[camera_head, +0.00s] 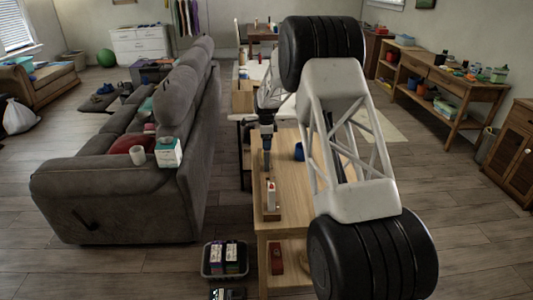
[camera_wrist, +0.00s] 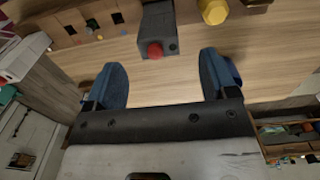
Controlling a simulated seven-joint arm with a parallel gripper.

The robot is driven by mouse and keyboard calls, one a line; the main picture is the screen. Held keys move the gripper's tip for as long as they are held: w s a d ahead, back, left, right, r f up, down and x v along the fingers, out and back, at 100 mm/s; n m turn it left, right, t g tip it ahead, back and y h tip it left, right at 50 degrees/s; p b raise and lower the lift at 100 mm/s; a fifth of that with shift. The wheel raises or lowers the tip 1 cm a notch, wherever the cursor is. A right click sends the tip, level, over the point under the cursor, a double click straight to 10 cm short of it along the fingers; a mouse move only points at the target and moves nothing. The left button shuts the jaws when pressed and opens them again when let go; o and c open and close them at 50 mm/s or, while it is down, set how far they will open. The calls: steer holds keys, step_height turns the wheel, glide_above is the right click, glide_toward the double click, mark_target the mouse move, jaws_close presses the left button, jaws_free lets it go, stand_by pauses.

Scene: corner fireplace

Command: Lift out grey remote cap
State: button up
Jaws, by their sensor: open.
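A grey block-like piece with a red round button or knob (camera_wrist: 155,50) is at the top middle of the wrist view. I cannot tell whether this is the remote cap or the remote itself. My gripper (camera_wrist: 165,78) is open, with two blue fingers set wide apart and only bare wood showing between them. The grey piece is beyond the fingertips and apart from them. In the head view my arm covers much of the table, and I cannot clearly make out the grey piece there.
A yellow knob-like thing (camera_wrist: 213,11) is right of the grey piece. A wooden table (camera_head: 285,205) carries a small white-and-red item (camera_head: 271,194) and a blue thing (camera_head: 299,151). A grey sofa (camera_head: 110,195) stands left; a black crate (camera_head: 207,270) is on the floor.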

mark_target(267, 152)
steer(key=shift+f, duration=0.1)
steer(key=shift+s+d+f, duration=0.1)
steer(key=shift+f, duration=2.4)
steer(key=c, duration=0.9)
steer(key=shift+c, duration=0.2)
steer(key=shift+r, duration=0.15)
